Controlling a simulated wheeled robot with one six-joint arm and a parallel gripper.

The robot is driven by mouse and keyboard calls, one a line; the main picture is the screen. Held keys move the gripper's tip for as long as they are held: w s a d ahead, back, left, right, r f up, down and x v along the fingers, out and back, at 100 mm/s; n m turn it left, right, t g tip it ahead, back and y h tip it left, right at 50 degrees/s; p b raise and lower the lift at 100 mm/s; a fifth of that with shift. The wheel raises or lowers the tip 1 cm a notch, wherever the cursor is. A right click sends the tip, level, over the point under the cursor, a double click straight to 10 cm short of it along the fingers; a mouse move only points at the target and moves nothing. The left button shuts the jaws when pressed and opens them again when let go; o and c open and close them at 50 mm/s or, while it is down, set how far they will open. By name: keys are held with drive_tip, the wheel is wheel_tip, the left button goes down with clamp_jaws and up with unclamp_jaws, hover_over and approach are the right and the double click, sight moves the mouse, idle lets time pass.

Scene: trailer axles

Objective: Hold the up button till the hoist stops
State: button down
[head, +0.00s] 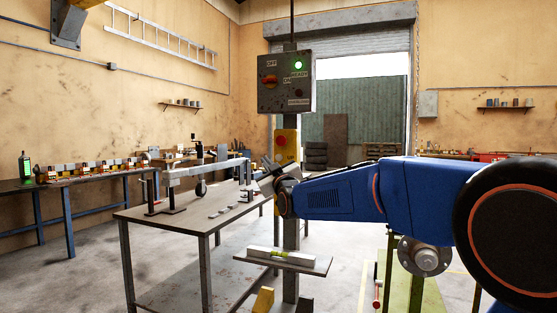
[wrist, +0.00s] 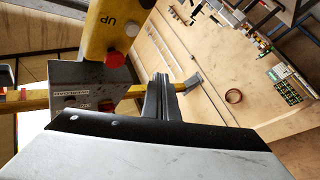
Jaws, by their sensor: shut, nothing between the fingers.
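A yellow pendant (head: 287,146) hangs below a grey control box on a post, with a red button (head: 281,141) and an "UP" label below it. In the wrist view the pendant (wrist: 112,35) shows the "UP" marking, the red button (wrist: 114,59) and a paler button (wrist: 132,29) beside the marking. My gripper (head: 265,175) is shut and empty, just below and left of the pendant. In the wrist view my gripper (wrist: 160,80) appears right of the buttons with a gap in the picture; its exact distance is unclear. The hoist is not clearly identifiable.
The control box (head: 286,83) has an orange switch, a lit green light and an overload label. A workbench (head: 170,218) with metal parts stands left of the post. A small shelf (head: 300,263) with a spirit level is low on the post.

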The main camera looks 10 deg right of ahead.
sight(279, 158)
idle(0.3)
drive_tip(key=w+d, duration=0.5)
drive_tip(key=w, duration=0.2)
idle(0.4)
drive_tip(key=shift+w+d, duration=0.1)
drive_tip(key=shift+d, duration=0.05)
idle(1.9)
drive_tip(key=shift+w+d, duration=0.15)
drive_tip(key=shift+w, duration=0.1)
